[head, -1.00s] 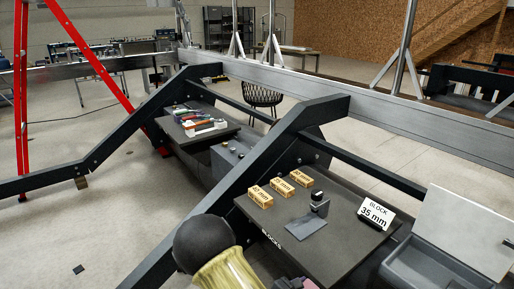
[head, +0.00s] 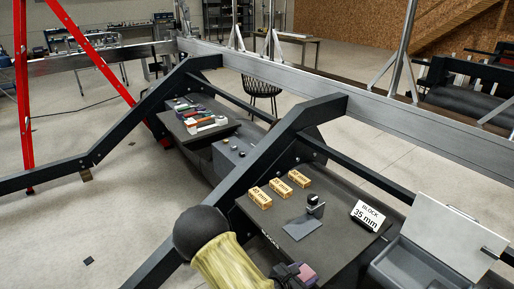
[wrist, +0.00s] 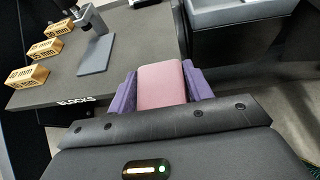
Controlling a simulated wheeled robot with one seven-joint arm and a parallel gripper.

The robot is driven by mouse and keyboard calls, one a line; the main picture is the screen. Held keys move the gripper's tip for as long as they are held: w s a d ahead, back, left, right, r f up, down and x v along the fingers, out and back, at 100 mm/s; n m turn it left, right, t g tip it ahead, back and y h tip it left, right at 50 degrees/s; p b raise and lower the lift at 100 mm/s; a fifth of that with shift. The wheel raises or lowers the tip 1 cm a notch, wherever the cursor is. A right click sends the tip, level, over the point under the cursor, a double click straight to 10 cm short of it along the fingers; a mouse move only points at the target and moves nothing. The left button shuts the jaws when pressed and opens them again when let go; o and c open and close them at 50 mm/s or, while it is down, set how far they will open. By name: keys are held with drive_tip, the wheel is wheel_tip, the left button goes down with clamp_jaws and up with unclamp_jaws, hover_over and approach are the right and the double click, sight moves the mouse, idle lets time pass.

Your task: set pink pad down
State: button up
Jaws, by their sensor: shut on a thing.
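The pink pad (wrist: 162,84) is a rounded block held between the purple fingers of my gripper (wrist: 160,90) in the wrist view. In the head view the pink pad (head: 306,273) shows at the bottom edge, in my gripper (head: 294,274), beside the front edge of the dark board labelled BLOCKS (head: 335,235). In the wrist view the pad's far end overlaps that board in the picture; I cannot tell its height above it. The pad's lower part is hidden by the gripper body.
Several tan labelled blocks (head: 281,188) stand on the board near a small stand with a grey plate (head: 303,228). A sign reading BLOCK 35 mm (head: 369,215) is at its right. A grey lidded bin (head: 408,268) is further right. The board's middle is bare.

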sight(306, 274)
drive_tip(key=shift+r+p, duration=2.75)
drive_tip(key=shift+p, duration=0.8)
drive_tip(key=shift+f, duration=0.1)
drive_tip(key=shift+d, duration=0.15)
drive_tip(key=shift+d+r+n, duration=0.2)
drive_tip(key=shift+d+n, duration=0.05)
drive_tip(key=shift+n, duration=0.05)
drive_tip(key=shift+w+d+r+n+t+y, duration=0.1)
drive_tip(key=shift+d+n+t+y, duration=0.05)
drive_tip(key=shift+n+t+y, duration=0.3)
drive_tip(key=shift+w+d+n+t+y, duration=0.1)
drive_tip(key=shift+n+t+y, duration=0.25)
drive_tip(key=shift+y, duration=0.1)
drive_tip(key=shift+s+a+f+n+t+y, duration=0.15)
drive_tip(key=shift+n+t+y, duration=0.2)
drive_tip(key=shift+n+y, duration=0.2)
drive_tip(key=shift+a+f+n+t+y, duration=0.1)
drive_tip(key=shift+n+t+y, duration=0.25)
drive_tip(key=shift+n+y, duration=0.2)
drive_tip(key=shift+s+a, duration=0.15)
drive_tip(key=shift+s, duration=0.05)
